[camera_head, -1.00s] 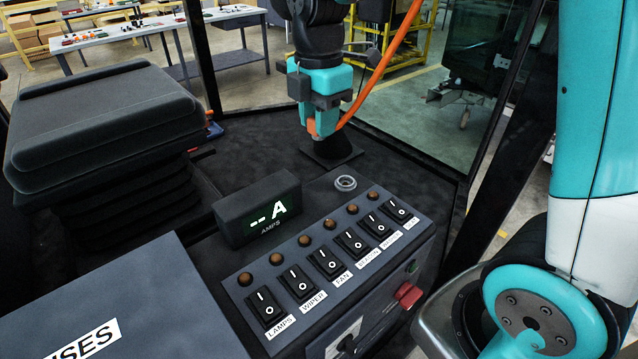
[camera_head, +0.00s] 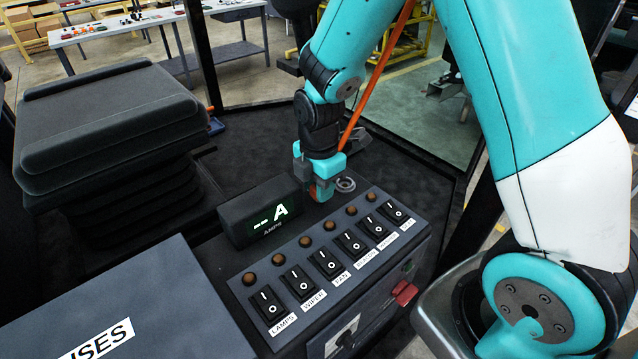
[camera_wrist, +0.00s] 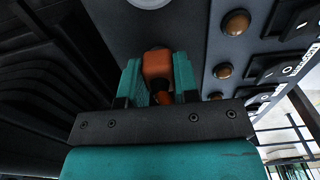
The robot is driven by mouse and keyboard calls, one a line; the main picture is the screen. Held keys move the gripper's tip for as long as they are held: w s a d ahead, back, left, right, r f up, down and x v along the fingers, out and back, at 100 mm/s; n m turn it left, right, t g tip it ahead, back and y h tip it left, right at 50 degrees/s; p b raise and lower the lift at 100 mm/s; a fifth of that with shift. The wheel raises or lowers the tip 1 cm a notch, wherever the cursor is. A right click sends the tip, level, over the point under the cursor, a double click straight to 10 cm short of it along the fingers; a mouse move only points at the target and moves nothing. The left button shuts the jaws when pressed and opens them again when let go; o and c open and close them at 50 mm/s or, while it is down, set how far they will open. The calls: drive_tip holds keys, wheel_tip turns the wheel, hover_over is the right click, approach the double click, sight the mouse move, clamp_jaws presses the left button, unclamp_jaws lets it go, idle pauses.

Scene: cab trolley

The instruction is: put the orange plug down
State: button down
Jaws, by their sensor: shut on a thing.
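The orange plug (camera_wrist: 158,66) sits between the two teal fingers of my gripper (camera_wrist: 159,82) in the wrist view, and the fingers are shut on it. In the head view my gripper (camera_head: 318,188) points down close over the back of the switch console, between the amps display and the round grey socket ring (camera_head: 346,184). Only a little of the plug shows there. I cannot tell whether the plug touches the surface below.
The amps display (camera_head: 262,213) stands just left of my gripper. A row of rocker switches (camera_head: 327,262) with brown lamps lies in front. A black seat (camera_head: 110,125) is at the left, and a fuse box (camera_head: 150,300) at the lower left. Dark floor lies behind.

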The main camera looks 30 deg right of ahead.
drive_tip(key=shift+f, duration=0.2)
drive_tip(key=c, duration=0.9)
unclamp_jaws()
drive_tip(key=shift+r, duration=0.1)
drive_tip(key=shift+o, duration=0.2)
drive_tip(key=shift+r, duration=0.1)
wheel_tip(320, 180, up, 12)
drive_tip(key=b, duration=0.3)
drive_tip(key=s+a+r+m+y, duration=0.2)
drive_tip(key=s+a+m, duration=0.3)
drive_tip(key=s, duration=0.5)
drive_tip(key=s+a+r+m+y, duration=0.2)
drive_tip(key=s+a+m, duration=0.3)
drive_tip(key=s+m, duration=0.3)
drive_tip(key=shift+s, duration=1)
